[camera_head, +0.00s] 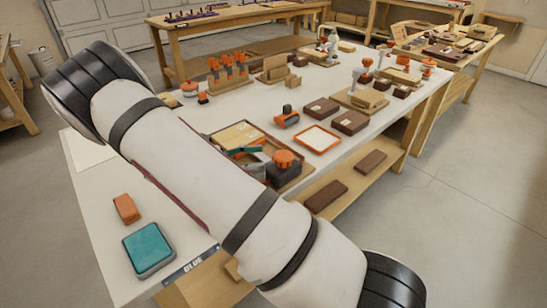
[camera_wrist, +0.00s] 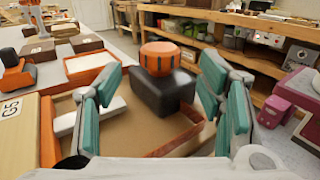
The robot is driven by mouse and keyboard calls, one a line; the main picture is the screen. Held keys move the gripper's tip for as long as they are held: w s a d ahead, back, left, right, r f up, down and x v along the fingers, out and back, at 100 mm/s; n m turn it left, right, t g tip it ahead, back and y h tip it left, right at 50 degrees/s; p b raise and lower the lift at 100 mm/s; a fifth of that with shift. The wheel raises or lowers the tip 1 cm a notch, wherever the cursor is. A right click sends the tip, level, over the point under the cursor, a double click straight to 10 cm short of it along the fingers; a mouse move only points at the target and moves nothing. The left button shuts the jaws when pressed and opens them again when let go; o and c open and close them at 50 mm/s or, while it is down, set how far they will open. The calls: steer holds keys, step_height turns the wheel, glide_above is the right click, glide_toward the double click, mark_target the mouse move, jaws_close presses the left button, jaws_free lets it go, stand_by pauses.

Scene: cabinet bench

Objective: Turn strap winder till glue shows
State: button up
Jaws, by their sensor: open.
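The strap winder appears to be the dark box (camera_wrist: 165,92) with a ridged orange knob (camera_wrist: 160,58) on top. It stands at the far end of a shallow brown tray (camera_wrist: 118,133) in the wrist view. The knob also shows in the head view (camera_head: 284,158). My gripper (camera_wrist: 157,72) is open, its teal fingers to the left and right of the winder, with nothing between them in contact that I can see. A sign reading GLUE (camera_head: 190,265) is on the bench's front edge. No lettering is readable on the winder.
An orange-rimmed white tray (camera_head: 317,139) and dark boxes (camera_head: 350,122) stand beyond the winder. A wooden block marked G5 (camera_wrist: 20,135) is left of my gripper. A teal-topped box (camera_head: 149,248) and an orange block (camera_head: 126,208) lie near the front.

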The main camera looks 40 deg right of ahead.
steer(key=shift+v, duration=2.35)
steer(key=shift+d, duration=0.1)
